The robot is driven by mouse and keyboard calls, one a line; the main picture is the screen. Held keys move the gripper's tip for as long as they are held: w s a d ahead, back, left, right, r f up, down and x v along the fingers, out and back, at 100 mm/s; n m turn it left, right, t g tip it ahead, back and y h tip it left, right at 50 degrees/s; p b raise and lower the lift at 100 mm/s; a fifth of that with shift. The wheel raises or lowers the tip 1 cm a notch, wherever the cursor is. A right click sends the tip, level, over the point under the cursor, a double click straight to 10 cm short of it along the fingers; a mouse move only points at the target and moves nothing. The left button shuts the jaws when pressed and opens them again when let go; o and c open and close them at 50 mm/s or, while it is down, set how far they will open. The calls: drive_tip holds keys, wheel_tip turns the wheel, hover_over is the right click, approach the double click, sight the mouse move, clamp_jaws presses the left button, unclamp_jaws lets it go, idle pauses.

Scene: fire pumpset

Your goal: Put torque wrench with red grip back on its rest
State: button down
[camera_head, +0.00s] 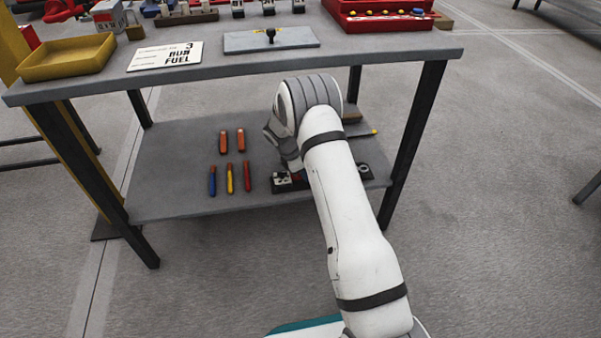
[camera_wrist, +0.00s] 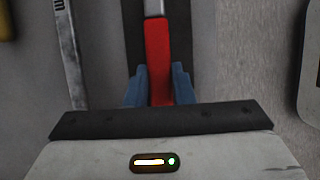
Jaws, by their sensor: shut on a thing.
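The torque wrench's red grip (camera_wrist: 158,45) lies between the two blue fingers of my gripper (camera_wrist: 159,72) in the wrist view. The fingers are closed on its sides. A silver shaft (camera_wrist: 154,8) runs up from the grip and out of the frame. A dark strip (camera_wrist: 183,40), which looks like the rest, lies behind and along the wrench. I cannot tell whether the wrench touches it.
The lower shelf (camera_head: 165,170) also holds two orange-handled items (camera_head: 223,141) and several coloured screwdriver-like tools (camera_head: 230,178). The bench top (camera_head: 225,70) overhangs it. Black table legs (camera_head: 408,145) flank the shelf. A silver tool (camera_wrist: 70,50) lies left of the wrench.

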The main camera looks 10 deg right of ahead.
drive_tip(key=c, duration=1.2)
unclamp_jaws()
drive_tip(key=shift+o, duration=0.2)
drive_tip(key=shift+f, duration=0.1)
drive_tip(key=shift+r+p, duration=2.25)
drive_tip(key=shift+r, duration=0.85)
drive_tip(key=shift+f, duration=0.1)
